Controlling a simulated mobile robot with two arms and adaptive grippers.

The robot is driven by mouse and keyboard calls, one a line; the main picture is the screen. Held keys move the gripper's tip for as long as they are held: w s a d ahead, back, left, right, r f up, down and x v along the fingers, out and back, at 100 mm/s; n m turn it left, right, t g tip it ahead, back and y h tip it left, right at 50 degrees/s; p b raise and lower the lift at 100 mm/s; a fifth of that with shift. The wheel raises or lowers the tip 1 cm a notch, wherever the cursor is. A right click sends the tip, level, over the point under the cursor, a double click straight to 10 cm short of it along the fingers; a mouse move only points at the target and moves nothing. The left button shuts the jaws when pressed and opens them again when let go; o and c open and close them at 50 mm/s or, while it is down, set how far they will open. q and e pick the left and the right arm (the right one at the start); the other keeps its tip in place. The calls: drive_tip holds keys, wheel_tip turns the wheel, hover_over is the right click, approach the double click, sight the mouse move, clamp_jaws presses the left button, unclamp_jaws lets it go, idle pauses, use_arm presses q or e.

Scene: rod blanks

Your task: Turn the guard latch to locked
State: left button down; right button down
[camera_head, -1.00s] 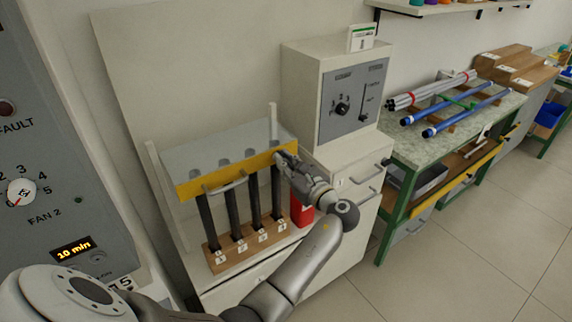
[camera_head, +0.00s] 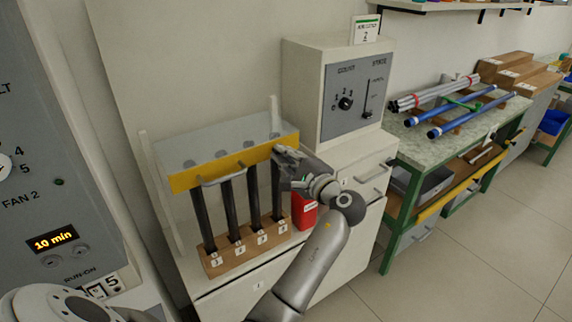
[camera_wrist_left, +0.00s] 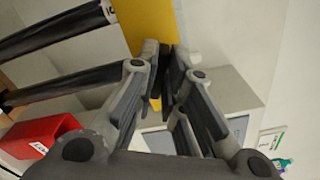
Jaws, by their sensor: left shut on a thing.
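The guard is a clear cover with a yellow front bar (camera_head: 225,167) and a grey handle (camera_head: 224,180), standing over several dark rods. My left gripper (camera_head: 279,152) is at the right end of the yellow bar, its fingers shut on the guard latch there. The fingers hide nearly all of the latch, so its position cannot be told. In the left wrist view the fingertips (camera_wrist_left: 166,72) are close together beside the yellow bar (camera_wrist_left: 148,22). My right gripper is not in view.
The rods stand in a numbered wooden block (camera_head: 240,252). A red container (camera_head: 305,212) stands right of it, below my left wrist. A white cabinet with a grey control panel (camera_head: 353,97) rises behind. A green-framed bench (camera_head: 450,130) with rods stands at right.

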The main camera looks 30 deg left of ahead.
use_arm(q)
drive_tip(key=n+b, duration=0.4)
drive_tip(key=n, duration=0.1)
drive_tip(key=shift+f+b, duration=0.15)
drive_tip(key=shift+b, duration=0.25)
drive_tip(key=shift+n, duration=0.3)
drive_tip(key=c, duration=1.5)
unclamp_jaws()
drive_tip(key=shift+c, duration=0.2)
